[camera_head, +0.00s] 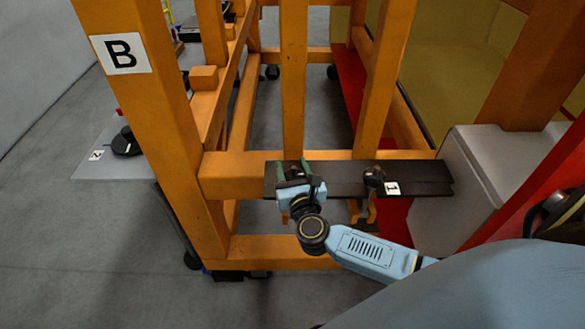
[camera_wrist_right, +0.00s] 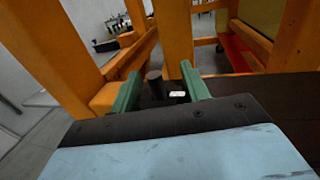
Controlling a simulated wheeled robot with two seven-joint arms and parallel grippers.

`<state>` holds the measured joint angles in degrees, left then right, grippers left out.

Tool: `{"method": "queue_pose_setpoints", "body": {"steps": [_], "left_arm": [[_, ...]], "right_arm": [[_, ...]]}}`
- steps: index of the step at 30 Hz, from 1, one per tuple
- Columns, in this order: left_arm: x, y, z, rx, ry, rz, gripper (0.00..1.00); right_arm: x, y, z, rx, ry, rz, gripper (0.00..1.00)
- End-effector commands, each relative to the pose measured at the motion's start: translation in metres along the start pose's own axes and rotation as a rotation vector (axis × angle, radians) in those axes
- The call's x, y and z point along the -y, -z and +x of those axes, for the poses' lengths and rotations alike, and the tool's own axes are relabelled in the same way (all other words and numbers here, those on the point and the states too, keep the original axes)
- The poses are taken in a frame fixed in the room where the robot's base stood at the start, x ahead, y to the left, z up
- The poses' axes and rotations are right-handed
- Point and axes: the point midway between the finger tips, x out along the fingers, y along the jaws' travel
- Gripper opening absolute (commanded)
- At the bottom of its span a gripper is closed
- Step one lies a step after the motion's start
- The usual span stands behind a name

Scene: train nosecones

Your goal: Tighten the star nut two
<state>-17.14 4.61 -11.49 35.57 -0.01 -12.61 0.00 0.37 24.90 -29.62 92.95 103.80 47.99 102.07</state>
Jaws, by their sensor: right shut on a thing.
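My right gripper (camera_head: 293,170) is over the left end of the dark plate (camera_head: 335,177) fixed across the orange frame. Its green fingers straddle a dark star nut (camera_wrist_right: 155,82), which shows as a black post between them in the right wrist view, and the gripper is shut on it. A small white label (camera_wrist_right: 178,94) lies beside this nut, its number too small to read. In the head view the gripper hides most of this nut. Another dark star nut (camera_head: 374,178) stands further right on the plate beside label 1 (camera_head: 392,188). My left gripper is out of view.
Orange posts (camera_head: 293,90) rise just behind the plate, and a post marked B (camera_head: 130,80) stands left. A light shelf (camera_head: 100,170) with a black item (camera_head: 125,143) sits beyond it. A grey box (camera_head: 490,170) stands at the plate's right end.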

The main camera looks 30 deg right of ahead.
Motion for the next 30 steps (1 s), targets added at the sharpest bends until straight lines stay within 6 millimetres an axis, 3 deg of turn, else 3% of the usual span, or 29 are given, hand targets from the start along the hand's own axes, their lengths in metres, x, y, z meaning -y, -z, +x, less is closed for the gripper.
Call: {"method": "queue_pose_setpoints", "body": {"steps": [14, 30], "left_arm": [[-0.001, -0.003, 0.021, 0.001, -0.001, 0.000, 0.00], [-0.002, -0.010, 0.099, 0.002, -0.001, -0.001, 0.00]], "right_arm": [[0.003, 0.004, -0.002, -0.004, 0.253, 0.009, 0.23], [0.011, 0.007, -0.005, -0.004, 0.725, 0.006, 0.23]]}}
